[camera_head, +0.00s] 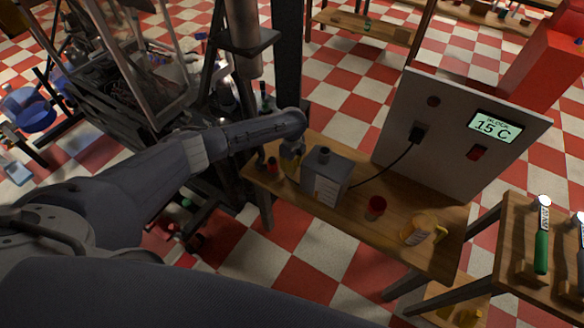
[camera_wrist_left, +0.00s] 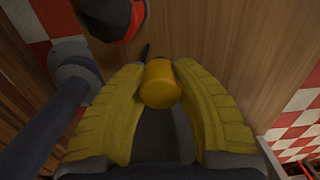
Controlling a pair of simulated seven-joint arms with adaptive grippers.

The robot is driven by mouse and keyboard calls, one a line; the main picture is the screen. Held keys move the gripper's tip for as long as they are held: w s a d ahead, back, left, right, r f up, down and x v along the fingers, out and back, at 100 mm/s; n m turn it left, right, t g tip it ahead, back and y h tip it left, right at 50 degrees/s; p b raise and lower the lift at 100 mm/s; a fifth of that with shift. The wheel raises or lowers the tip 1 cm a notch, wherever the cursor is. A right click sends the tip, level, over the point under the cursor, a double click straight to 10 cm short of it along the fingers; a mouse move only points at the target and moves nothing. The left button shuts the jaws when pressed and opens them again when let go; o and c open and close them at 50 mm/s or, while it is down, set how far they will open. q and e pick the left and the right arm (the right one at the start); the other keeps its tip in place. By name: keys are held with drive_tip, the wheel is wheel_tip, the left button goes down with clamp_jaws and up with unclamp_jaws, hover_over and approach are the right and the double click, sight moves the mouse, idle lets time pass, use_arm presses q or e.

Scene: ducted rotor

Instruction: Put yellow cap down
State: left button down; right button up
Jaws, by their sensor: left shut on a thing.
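The yellow cap (camera_wrist_left: 160,84) is between the two yellow finger pads of my left gripper (camera_wrist_left: 158,72), which is shut on it. Wooden tabletop (camera_wrist_left: 220,40) shows behind the cap; I cannot tell whether the cap touches it. In the head view my left gripper (camera_head: 291,160) points down over the left end of the wooden table (camera_head: 400,195), next to a grey box (camera_head: 327,178). The cap is hidden in that view. My right gripper is not in view.
A small red-and-black object (camera_head: 272,164) stands close left of the left gripper. A red cup-like object (camera_head: 376,207) and a yellow-orange container (camera_head: 418,229) are farther right. A cable runs to the display panel (camera_head: 450,130). Bare tabletop lies around the red object.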

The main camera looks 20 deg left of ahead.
use_arm(q)
drive_tip(key=shift+f, duration=0.65)
drive_tip(key=shift+f, duration=0.15)
drive_tip(key=c, duration=1.1)
unclamp_jaws()
wheel_tip(320, 180, up, 12)
drive_tip(key=shift+r, duration=0.2)
